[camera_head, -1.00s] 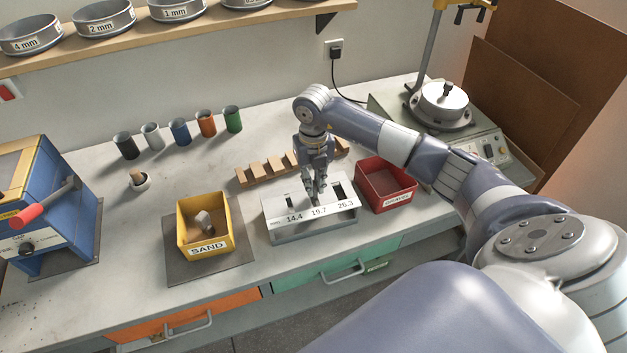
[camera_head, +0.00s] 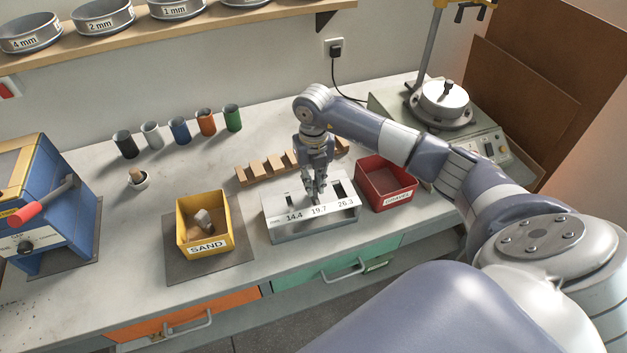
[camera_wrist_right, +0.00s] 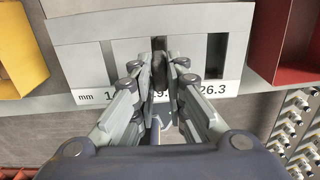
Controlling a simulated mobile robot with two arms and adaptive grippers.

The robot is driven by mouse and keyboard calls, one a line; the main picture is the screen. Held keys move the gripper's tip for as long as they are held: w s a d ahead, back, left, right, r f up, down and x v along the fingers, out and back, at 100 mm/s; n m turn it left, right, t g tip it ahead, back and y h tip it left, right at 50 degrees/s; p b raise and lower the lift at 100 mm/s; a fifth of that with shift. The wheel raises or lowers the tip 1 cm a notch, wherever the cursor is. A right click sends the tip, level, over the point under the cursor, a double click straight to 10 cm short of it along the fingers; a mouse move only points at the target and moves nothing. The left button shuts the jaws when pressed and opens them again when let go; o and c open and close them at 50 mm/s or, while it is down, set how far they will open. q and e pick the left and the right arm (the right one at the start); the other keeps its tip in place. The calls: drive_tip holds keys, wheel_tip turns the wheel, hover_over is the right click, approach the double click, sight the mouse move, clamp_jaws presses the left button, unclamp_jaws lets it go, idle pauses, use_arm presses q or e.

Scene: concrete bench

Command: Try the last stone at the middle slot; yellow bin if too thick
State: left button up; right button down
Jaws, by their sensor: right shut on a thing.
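The slot gauge (camera_head: 282,218) is a pale grey box marked 14.4, 19.7 and 26.3, with one slot above each number. My right gripper (camera_head: 315,196) points down at its middle slot, marked 19.7. In the right wrist view, the fingertips (camera_wrist_right: 160,72) are closed on a dark stone (camera_wrist_right: 159,62) at that slot. The fingers hide most of the stone, so I cannot tell how far it sits in the slot. The yellow bin (camera_head: 224,238), labelled SAND, stands left of the gauge with greyish stone (camera_head: 203,220) in it. My left gripper is not in view.
A red bin (camera_head: 411,187), labelled GRAVEL, stands close to the gauge's right. A wooden notched rack (camera_head: 257,173) lies behind the gauge. A blue machine (camera_head: 60,225) is far left.

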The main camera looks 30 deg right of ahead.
drive_tip(key=shift+f+b, duration=0.65)
drive_tip(key=shift+f, duration=0.25)
idle(0.6)
idle(0.5)
drive_tip(key=c, duration=1.5)
unclamp_jaws()
drive_tip(key=shift+c, duration=0.2)
wheel_tip(320, 180, up, 12)
